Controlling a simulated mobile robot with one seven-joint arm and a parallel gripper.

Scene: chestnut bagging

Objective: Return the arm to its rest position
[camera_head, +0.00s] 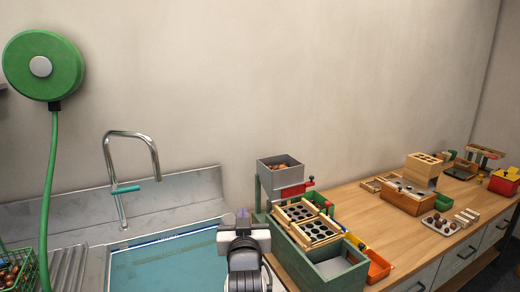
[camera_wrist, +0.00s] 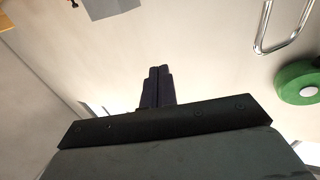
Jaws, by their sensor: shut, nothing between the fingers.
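My gripper shows in the wrist view (camera_wrist: 157,74) with its two dark fingers together and nothing between them. Behind the fingers there is only bare wall. In the head view my gripper (camera_head: 243,213) is at the bottom middle, at the end of my grey and black arm. It appears in front of the right end of the sink (camera_head: 170,262) and just left of the green wooden box (camera_head: 343,266). The lower part of my arm is cut off by the picture's bottom edge.
A grey hopper (camera_head: 280,172) with chestnuts stands behind the green box. A tap (camera_head: 131,165) rises behind the sink. A green hose reel (camera_head: 43,65) hangs on the wall. The wooden counter (camera_head: 367,205) holds trays and boxes. A green basket (camera_head: 18,270) is at bottom left.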

